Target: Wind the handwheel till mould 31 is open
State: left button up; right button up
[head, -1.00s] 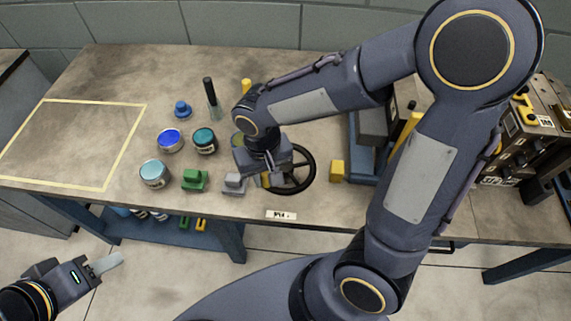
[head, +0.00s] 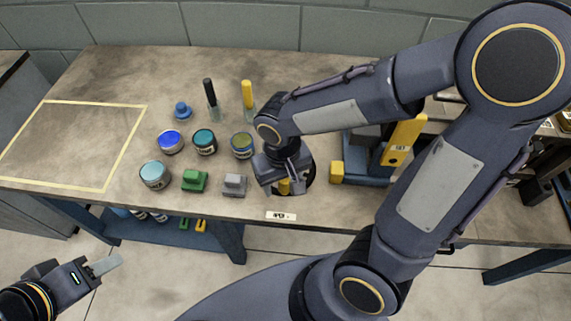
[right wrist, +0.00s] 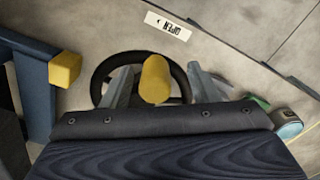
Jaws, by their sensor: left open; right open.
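The black handwheel (right wrist: 102,88) lies at the bench's front edge, mostly hidden under my right gripper in the head view. Its yellow knob (right wrist: 155,80) stands between the two fingers of my right gripper (right wrist: 158,88), which is open; I cannot tell whether either finger touches it. In the head view my right gripper (head: 284,188) points down over the wheel. A label reading OPEN with an arrow (head: 281,216) is on the front edge by the wheel. A blue frame with a yellow block (head: 337,172) stands right of the wheel. My left gripper (head: 103,266) is open and empty, off the bench's front.
Paint tins, such as a light blue one (head: 155,175), a green block (head: 194,181) and a grey block (head: 235,185) stand left of the wheel. Two brushes stand behind them. A yellow-outlined area (head: 70,145) at the left is clear. A dark rack is at the right.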

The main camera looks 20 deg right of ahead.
notch_tip(320, 180, up, 9)
jog(key=p, duration=0.8)
jog(key=shift+w+r, duration=0.1)
dwell(0.4)
